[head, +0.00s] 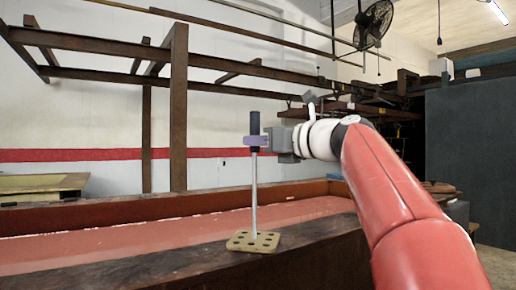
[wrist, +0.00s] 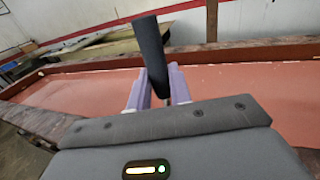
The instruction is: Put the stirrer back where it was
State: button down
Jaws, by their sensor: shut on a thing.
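The stirrer (head: 254,195) has a dark handle and a thin grey metal rod, and stands upright in the head view. My gripper (head: 257,141), with purple fingers, is shut on the lower part of its handle. The wrist view shows the dark handle (wrist: 152,50) between the two purple fingers, tilted in the picture; the rod is hidden there. A small tan block with several holes (head: 268,240) lies under the stirrer. The rod's lower end meets the block in the picture; I cannot tell whether it is in a hole or just above or behind it.
The block rests on the dark front edge (head: 200,266) of a long trough with a reddish floor (head: 130,234). Rusty metal posts (head: 179,110) and rails stand behind. A dark grey panel (head: 475,150) is at the right. The front edge left of the block is clear.

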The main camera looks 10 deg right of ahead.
jog(key=shift+f, duration=0.15)
jog(key=c, duration=1.3)
grip_release()
